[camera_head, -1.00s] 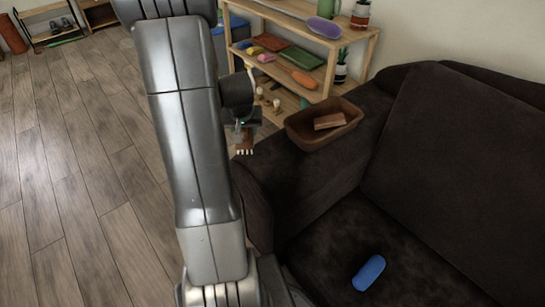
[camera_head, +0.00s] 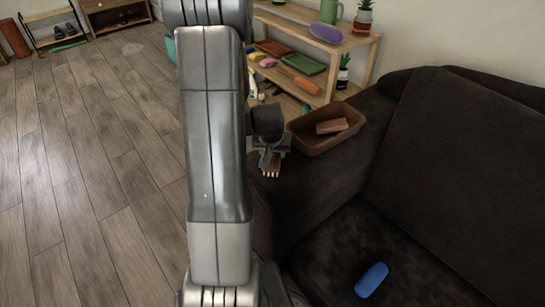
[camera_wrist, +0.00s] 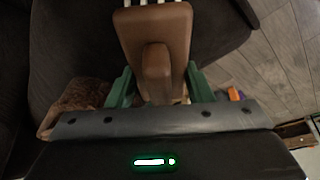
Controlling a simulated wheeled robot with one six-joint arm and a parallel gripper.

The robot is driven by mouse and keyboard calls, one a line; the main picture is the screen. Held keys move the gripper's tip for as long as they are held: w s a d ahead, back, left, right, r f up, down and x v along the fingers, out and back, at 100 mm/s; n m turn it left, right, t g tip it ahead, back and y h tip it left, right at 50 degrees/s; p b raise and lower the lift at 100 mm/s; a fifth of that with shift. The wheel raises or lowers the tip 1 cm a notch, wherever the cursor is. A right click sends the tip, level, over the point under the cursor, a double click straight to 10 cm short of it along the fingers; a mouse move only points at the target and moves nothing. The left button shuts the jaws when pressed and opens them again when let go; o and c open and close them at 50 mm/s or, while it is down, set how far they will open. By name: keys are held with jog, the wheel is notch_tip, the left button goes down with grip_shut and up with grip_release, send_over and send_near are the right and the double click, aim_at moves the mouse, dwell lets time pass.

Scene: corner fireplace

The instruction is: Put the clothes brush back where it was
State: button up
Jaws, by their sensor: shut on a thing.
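The clothes brush (camera_wrist: 153,40) is brown with a thick handle and a row of pale bristles in the wrist view. My gripper (camera_wrist: 160,92) is shut on its handle between two green fingers. In the head view my gripper (camera_head: 268,157) holds the brush (camera_head: 271,170) over or beside the sofa's arm, bristles downward in the picture. It is just left of and in front of a brown basket (camera_head: 303,146) on the sofa arm. Its exact height above the sofa arm cannot be told.
The basket holds a brown block (camera_head: 332,126). A blue rounded case (camera_head: 371,279) lies on the dark sofa's seat (camera_head: 330,245). A wooden shelf (camera_head: 330,104) with several coloured things stands behind.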

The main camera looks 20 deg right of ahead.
jog(key=shift+f, duration=0.7)
jog(key=shift+f, duration=0.15)
jog(key=o, duration=1)
jog(key=shift+c, duration=0.2)
jog(key=shift+r, duration=0.35)
jog(key=p+v, duration=0.2)
jog(key=v, duration=0.9)
jog(key=shift+r+p, duration=0.3)
jog(key=shift+s, duration=0.1)
